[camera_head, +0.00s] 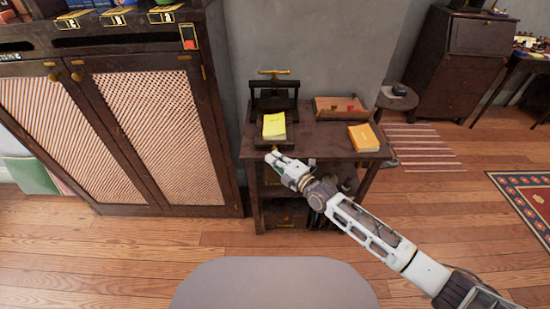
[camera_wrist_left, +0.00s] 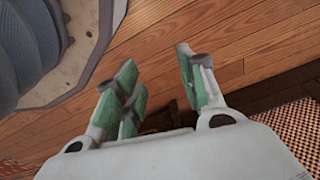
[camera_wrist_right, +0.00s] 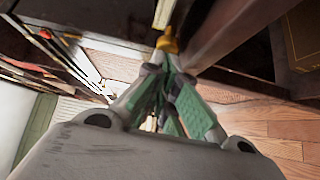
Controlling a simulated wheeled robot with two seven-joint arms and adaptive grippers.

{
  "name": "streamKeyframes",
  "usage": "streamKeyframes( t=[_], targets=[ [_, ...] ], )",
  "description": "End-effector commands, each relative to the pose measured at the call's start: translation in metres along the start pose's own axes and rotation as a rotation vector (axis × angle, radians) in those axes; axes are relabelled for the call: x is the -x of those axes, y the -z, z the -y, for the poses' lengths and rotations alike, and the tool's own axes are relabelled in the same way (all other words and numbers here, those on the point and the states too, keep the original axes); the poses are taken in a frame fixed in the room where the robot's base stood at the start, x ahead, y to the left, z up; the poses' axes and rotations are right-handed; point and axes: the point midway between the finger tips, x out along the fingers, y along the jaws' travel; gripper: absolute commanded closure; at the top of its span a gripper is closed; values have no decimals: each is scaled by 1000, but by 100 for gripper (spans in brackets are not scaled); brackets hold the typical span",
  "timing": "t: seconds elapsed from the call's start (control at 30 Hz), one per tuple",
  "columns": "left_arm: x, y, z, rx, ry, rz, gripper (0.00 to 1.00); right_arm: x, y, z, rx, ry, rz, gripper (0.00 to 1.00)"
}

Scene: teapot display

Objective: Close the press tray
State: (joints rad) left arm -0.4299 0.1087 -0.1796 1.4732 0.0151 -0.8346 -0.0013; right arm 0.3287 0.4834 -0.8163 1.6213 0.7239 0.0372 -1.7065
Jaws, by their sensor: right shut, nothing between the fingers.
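The dark press (camera_head: 272,97) with a brass handle stands on a small dark wooden table against the wall. Its dark tray (camera_head: 291,142) sticks out toward the front, with a yellow book (camera_head: 274,125) lying on it. My right gripper (camera_head: 271,156) is shut and empty, just in front of the tray's front edge. In the right wrist view a brass knob (camera_wrist_right: 167,43) is right at its fingertips; I cannot tell whether they touch. My left gripper (camera_wrist_left: 158,72) is open and empty over the wooden floor, and is out of the head view.
A large cabinet (camera_head: 150,130) with woven doors stands close at the left. The floor in front is clear.

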Motion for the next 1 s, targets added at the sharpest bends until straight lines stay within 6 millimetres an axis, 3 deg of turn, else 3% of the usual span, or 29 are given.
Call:
streamKeyframes(
  t=[0.2,0.53,0.83,1.0],
  targets=[
    [8,7,-2,0,-4,-3,60,-5,-6,0,0,1,1,100],
    [7,-4,-5,0,-7,15,60,-6,-7,0,-1,1,1,100],
    [6,-2,-5,-1,-6,19,60,-8,-9,1,0,1,0,100],
    [23,18,-8,-1,-12,4,60,-13,-12,1,0,0,0,100]
  ],
)
